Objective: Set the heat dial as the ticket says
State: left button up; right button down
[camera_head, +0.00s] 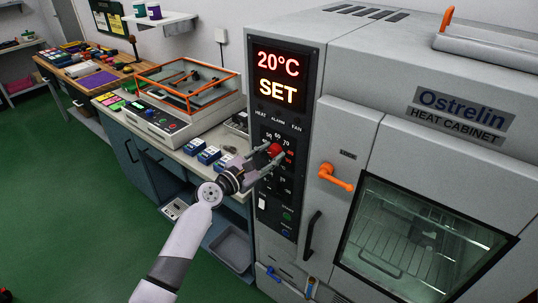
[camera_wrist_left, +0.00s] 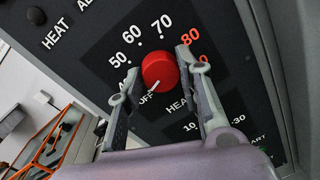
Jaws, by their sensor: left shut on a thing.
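The heat dial is a red knob (camera_wrist_left: 160,72) on the dark control panel (camera_head: 285,140) of the heat cabinet; the red knob also shows in the head view (camera_head: 275,149). Numbers 50, 60, 70 and a red 80 ring it, and "OFF" is printed at its lower left. A pale pointer mark lies at the knob's lower left, near "OFF". My left gripper (camera_head: 268,156) is at the dial with a finger on each side, shut on it; in the wrist view its fingers (camera_wrist_left: 158,78) flank the knob. The display (camera_head: 279,77) reads "20°C" and "SET". I see no legible ticket. My right gripper is not in view.
The cabinet (camera_head: 464,113) has an orange door handle (camera_head: 336,178) to the right of the panel and a glass window below. Left of it, a bench holds several blue-and-white blocks (camera_head: 209,155) and an orange-framed glass case (camera_head: 190,77). Green floor is open at lower left.

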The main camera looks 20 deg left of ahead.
pick_arm(q)
jog(key=m, duration=1)
jog(key=shift+d+y, duration=0.1)
jog(key=shift+y, duration=0.3)
jog(key=m, duration=0.5)
jog(key=shift+s+d+f+y, duration=0.1)
jog(key=shift+y, duration=0.2)
jog(key=m, duration=0.4)
jog(key=shift+m, duration=0.4)
jog(key=shift+f, duration=0.1)
jog(key=o, duration=1.2)
jog(key=shift+c, duration=0.2)
jog(key=shift+s, duration=0.1)
